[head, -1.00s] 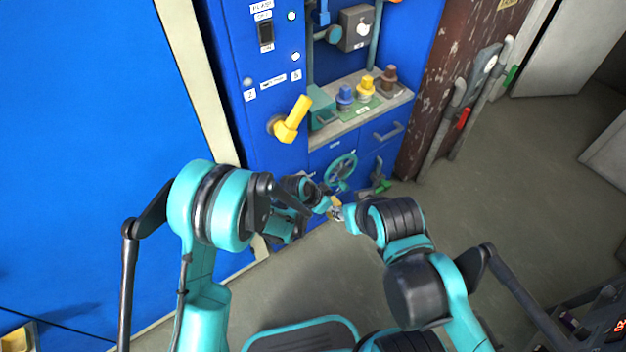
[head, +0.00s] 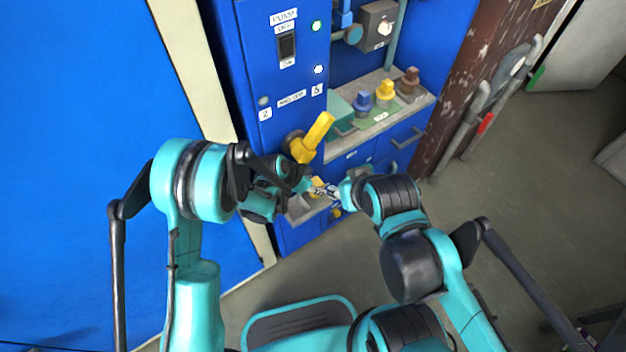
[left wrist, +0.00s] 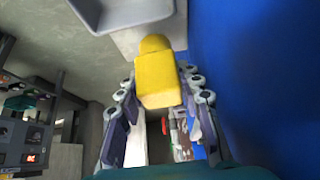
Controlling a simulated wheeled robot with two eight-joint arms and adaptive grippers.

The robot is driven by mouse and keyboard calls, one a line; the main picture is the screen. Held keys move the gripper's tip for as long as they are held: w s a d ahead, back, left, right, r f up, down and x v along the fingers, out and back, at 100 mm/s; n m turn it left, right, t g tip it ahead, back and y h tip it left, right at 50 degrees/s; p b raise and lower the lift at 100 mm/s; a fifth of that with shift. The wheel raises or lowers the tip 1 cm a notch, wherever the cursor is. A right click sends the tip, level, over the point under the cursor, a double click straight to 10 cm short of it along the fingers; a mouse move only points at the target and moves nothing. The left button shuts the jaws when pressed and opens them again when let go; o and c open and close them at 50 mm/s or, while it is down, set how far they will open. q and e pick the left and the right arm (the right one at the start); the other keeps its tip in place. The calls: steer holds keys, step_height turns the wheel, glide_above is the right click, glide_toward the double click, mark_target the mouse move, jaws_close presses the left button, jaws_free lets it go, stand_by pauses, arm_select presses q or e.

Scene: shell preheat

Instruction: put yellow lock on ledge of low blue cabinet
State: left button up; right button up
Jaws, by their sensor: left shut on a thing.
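The yellow lock (left wrist: 160,80) is a block with a rounded end, held between the fingers of my left gripper (left wrist: 160,110) in the left wrist view. In the head view my left gripper (head: 309,187) is shut on it, and the lock (head: 318,183) shows only small. A grey ledge (head: 303,210) with raised rims juts from the low blue cabinet (head: 296,238), below the gripper. In the left wrist view the ledge (left wrist: 103,20) lies just beyond the lock's rounded end; contact is unclear. My right gripper (head: 335,192) is close beside the lock; its finger opening is unclear.
A large yellow handle (head: 314,136) sticks out from the blue panel just above my left gripper. A grey shelf (head: 385,120) holds blue, yellow and brown knobs to the right. Open floor (head: 520,230) lies at the right.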

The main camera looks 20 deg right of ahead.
arm_select(q)
steer(key=shift+s+f, duration=0.1)
steer(key=shift+f, duration=0.55)
steer(key=shift+s+d+r, duration=0.15)
steer(key=shift+s+d, duration=0.1)
steer(key=shift+w+a, duration=0.1)
steer(key=shift+a, duration=0.1)
steer(key=o, duration=0.9)
steer(key=shift+d, duration=0.1)
arm_select(e)
steer(key=shift+s+d+f, duration=0.25)
steer(key=shift+d+f, duration=0.05)
arm_select(q)
steer(key=shift+r, duration=0.25)
steer(key=p+v, duration=0.4)
steer(key=v, duration=0.7)
steer(key=shift+a+r, duration=0.2)
steer(key=shift+a, duration=0.1)
arm_select(e)
step_height(320, 180, up, 4)
steer(key=shift+r, duration=0.15)
